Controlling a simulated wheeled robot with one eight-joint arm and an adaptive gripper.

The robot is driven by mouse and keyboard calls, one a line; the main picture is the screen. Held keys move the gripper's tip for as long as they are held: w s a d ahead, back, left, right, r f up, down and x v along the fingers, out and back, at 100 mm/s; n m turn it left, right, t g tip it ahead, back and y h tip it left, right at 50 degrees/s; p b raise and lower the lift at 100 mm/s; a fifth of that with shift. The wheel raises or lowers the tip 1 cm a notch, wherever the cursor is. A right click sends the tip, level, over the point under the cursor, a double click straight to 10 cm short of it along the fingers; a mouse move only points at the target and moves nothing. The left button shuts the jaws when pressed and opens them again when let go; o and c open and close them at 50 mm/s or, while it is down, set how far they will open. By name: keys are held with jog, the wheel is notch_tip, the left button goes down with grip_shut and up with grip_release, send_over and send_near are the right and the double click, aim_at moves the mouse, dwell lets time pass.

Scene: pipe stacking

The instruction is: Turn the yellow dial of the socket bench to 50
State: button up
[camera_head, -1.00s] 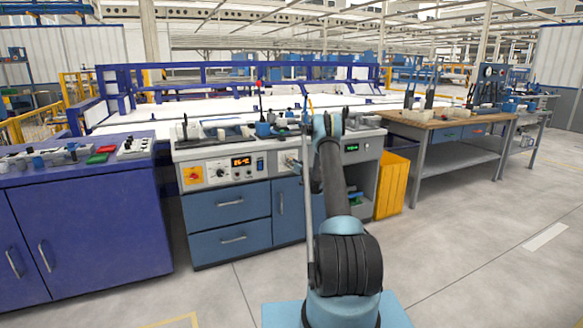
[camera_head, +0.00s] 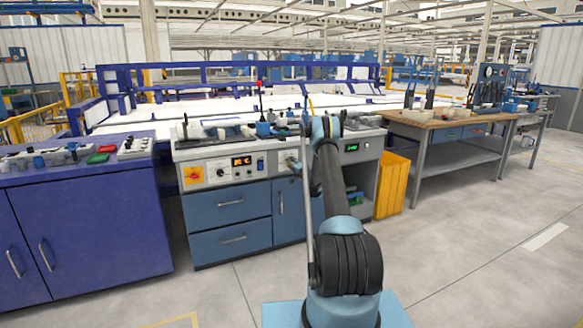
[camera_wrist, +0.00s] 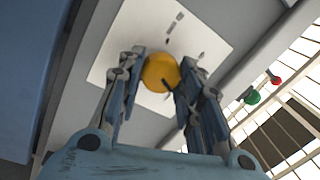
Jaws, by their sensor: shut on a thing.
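The yellow dial (camera_wrist: 160,72) is round, with a dark pointer mark at its lower right. It sits on a white plate (camera_wrist: 207,35) with dark marks in the wrist view. My gripper (camera_wrist: 161,78) has one finger on each side of the dial and is shut on it. The socket bench (camera_head: 222,206) is grey with blue drawers and stands in the middle of the head view. My arm reaches to its front panel there and hides the dial and most of the gripper.
The bench panel carries an orange-lit display (camera_head: 242,162), a green-lit display (camera_head: 352,147) and a yellow switch plate (camera_head: 193,175). A blue cabinet (camera_head: 90,220) stands at left. A yellow bin (camera_head: 391,185) and a wooden-topped table (camera_head: 430,121) are at right. Open floor lies in front.

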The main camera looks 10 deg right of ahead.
jog(key=shift+w+d+m+h, duration=0.1)
jog(key=shift+d+m+h, duration=0.25)
jog(key=shift+m, duration=0.75)
jog(key=o, duration=1)
jog(key=shift+f, duration=0.15)
jog(key=shift+o, duration=0.4)
jog(key=shift+a, duration=0.15)
jog(key=v, duration=1.2)
jog(key=shift+f, duration=0.15)
